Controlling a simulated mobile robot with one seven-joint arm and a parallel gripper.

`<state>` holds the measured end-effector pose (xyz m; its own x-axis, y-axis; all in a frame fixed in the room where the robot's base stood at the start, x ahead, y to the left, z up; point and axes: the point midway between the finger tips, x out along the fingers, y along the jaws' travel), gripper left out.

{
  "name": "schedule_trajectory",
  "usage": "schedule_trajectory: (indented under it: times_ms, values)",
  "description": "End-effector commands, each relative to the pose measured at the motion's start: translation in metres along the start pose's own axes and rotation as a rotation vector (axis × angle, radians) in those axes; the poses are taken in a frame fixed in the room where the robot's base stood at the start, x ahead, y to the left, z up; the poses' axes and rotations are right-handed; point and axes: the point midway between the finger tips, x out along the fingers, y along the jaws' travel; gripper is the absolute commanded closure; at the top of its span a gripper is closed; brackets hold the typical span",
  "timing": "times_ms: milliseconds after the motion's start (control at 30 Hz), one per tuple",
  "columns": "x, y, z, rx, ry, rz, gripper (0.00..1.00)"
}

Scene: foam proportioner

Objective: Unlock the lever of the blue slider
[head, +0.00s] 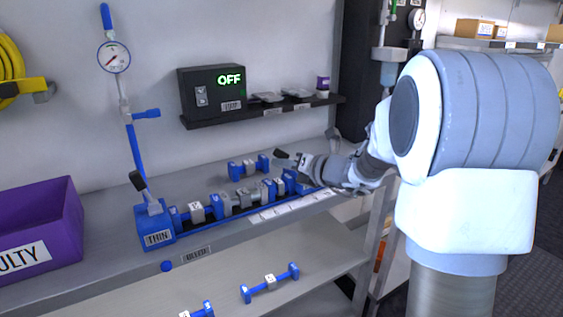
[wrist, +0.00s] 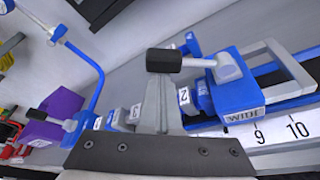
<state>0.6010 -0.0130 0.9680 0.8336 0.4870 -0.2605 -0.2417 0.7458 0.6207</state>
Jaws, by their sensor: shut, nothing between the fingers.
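The blue slider shows in the wrist view as a blue block labelled WIDE (wrist: 238,92) on a rail. Its lever has a grey arm (wrist: 222,66) and a black handle (wrist: 163,61) that points left. In the head view the block (head: 290,180) is partly hidden by my wrist, and the black handle (head: 284,154) shows just left of my fingertips. My gripper (wrist: 160,82) is shut and empty. Its fingertips are at the black handle in the wrist view; I cannot tell whether they touch it. In the head view my gripper (head: 301,160) reaches in from the right.
A blue block labelled THIN (head: 157,238) with a black-handled lever stands at the rail's left end. Several blue-and-grey fittings lie along the rail and shelf. A purple bin (head: 40,215) stands left. A black box reading OFF (head: 212,92) sits on a wall shelf.

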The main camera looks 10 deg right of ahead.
Motion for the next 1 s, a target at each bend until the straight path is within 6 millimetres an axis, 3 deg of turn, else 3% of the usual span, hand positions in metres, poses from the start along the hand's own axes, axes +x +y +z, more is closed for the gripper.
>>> schedule_trajectory:
  times_ms: [467, 1000]
  values:
    - [-0.007, 0.005, 0.019, 0.159, -0.004, 0.053, 1.0]
    - [-0.02, -0.001, 0.055, 0.638, -0.005, 0.221, 1.0]
